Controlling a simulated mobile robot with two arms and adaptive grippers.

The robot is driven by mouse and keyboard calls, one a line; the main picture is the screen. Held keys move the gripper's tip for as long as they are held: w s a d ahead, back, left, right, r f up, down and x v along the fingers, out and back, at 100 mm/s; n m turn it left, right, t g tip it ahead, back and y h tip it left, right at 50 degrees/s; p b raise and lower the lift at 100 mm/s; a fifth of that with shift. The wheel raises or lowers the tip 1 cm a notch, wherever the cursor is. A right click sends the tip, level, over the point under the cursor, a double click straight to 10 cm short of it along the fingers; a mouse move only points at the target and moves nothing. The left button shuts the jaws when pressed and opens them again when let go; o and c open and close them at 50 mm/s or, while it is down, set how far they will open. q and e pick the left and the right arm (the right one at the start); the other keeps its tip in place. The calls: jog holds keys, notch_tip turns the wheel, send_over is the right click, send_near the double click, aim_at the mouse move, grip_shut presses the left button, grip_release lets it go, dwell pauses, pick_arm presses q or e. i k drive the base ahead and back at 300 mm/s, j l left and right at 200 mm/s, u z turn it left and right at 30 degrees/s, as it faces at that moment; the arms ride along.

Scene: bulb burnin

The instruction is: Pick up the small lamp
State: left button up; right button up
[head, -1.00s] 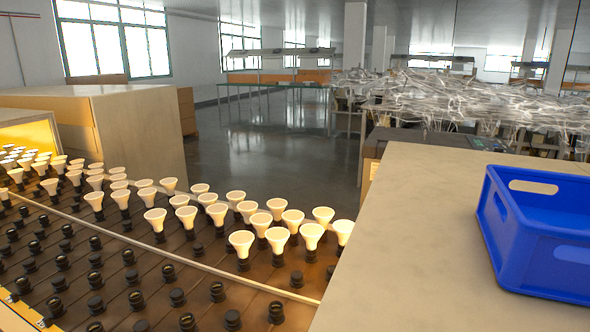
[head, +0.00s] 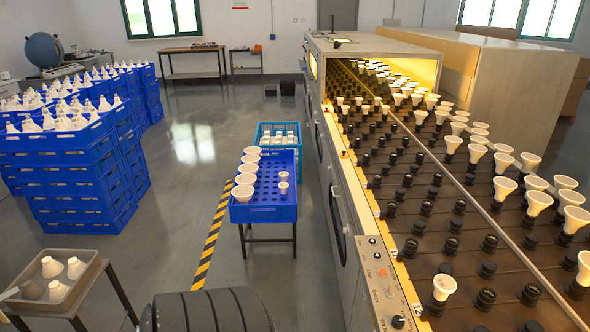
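Two small white lamps (head: 284,181) stand in the right part of a blue crate (head: 265,214) on a stand beside the conveyor. A row of larger white lamps (head: 246,179) stands along the crate's left side. A single white lamp (head: 443,287) sits at the near edge of the conveyor, apart from the others. I cannot tell which one the task means. Neither of my grippers shows in the head view.
Stacks of blue crates (head: 75,190) stand at left. A grey tray (head: 50,285) with several lamps sits at the lower left. A control panel (head: 385,290) is in front.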

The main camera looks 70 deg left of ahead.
aim_at(283, 175)
jog(key=k+u, duration=0.25)
jog(key=u, duration=0.15)
jog(key=k+j+u, duration=0.15)
jog(key=u, duration=0.3)
jog(key=i+j+u, duration=0.3)
jog(key=j, duration=0.2)
jog(key=i+j+u, duration=0.1)
jog(key=j+u, duration=0.2)
jog(key=j, duration=0.2)
jog(key=i+j+u, duration=0.3)
jog(key=i+j, duration=0.35)
jog(key=j, duration=0.15)
jog(key=z, duration=1.6)
jog(key=u, duration=1.6)
jog(key=z, duration=0.3)
jog(key=i+j, duration=0.05)
